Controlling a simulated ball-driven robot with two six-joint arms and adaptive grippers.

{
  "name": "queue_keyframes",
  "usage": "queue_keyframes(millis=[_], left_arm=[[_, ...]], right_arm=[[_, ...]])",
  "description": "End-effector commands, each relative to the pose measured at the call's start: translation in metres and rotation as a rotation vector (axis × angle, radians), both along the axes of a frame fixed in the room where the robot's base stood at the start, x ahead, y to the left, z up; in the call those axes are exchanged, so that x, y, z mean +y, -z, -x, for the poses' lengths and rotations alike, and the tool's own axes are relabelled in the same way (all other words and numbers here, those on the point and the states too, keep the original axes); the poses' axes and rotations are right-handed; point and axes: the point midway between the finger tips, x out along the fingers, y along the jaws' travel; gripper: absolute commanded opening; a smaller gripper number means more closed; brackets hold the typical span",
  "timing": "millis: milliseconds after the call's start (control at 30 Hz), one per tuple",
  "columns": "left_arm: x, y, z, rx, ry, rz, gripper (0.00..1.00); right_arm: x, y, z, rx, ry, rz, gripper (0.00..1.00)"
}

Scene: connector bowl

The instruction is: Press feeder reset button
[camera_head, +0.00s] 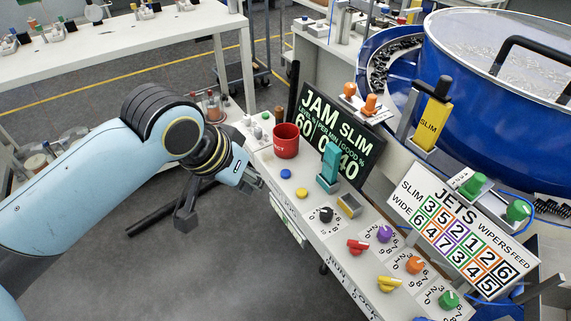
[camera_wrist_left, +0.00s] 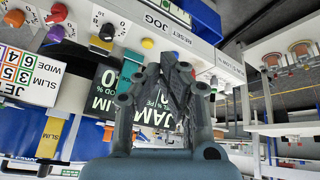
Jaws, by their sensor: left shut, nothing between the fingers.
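On the white control panel (camera_head: 335,250) in the head view, a blue button (camera_head: 285,173) sits on the near left edge, with a yellow button (camera_head: 301,194) beside it. In the wrist view, the panel carries the printed words RESET and JOG, and the yellow button (camera_wrist_left: 147,43) shows near JOG. The blue button is not clear there, as my fingers cover part of the panel. My left gripper (camera_head: 257,180) is shut and empty, just left of the blue button and apart from it. Its fingers also show in the wrist view (camera_wrist_left: 178,68). My right gripper is not in view.
A red cup (camera_head: 286,142) and a teal lever (camera_head: 329,165) stand behind the buttons. A black knob (camera_head: 325,214) and several coloured knobs lie further along the panel. The JAM sign (camera_head: 365,160) and a blue bowl feeder (camera_head: 480,130) rise behind.

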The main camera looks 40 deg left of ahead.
Motion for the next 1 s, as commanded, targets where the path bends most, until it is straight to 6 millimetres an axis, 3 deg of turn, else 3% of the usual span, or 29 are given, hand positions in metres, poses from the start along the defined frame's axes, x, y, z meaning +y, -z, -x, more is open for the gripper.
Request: queue_keyframes(millis=[33, 200, 300, 400, 567, 1000], left_arm=[[0.003, 0.001, -0.021, -0.03, -0.033, 0.037, 0.0], [0.016, 0.007, -0.088, -0.135, -0.178, 0.195, 0.0], [0.029, 0.008, -0.122, -0.188, -0.264, 0.283, 0.0], [0.038, 0.007, -0.143, -0.223, -0.325, 0.344, 0.0], [0.043, 0.006, -0.154, -0.242, -0.36, 0.379, 0.0], [0.043, 0.011, -0.154, -0.241, -0.357, 0.377, 0.0]], right_arm=[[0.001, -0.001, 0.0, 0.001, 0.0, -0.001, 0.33], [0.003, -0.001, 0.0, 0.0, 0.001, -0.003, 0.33], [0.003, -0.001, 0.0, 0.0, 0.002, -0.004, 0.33], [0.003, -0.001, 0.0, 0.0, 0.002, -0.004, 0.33], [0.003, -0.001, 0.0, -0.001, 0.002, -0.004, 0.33], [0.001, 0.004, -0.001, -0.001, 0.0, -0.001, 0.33]])
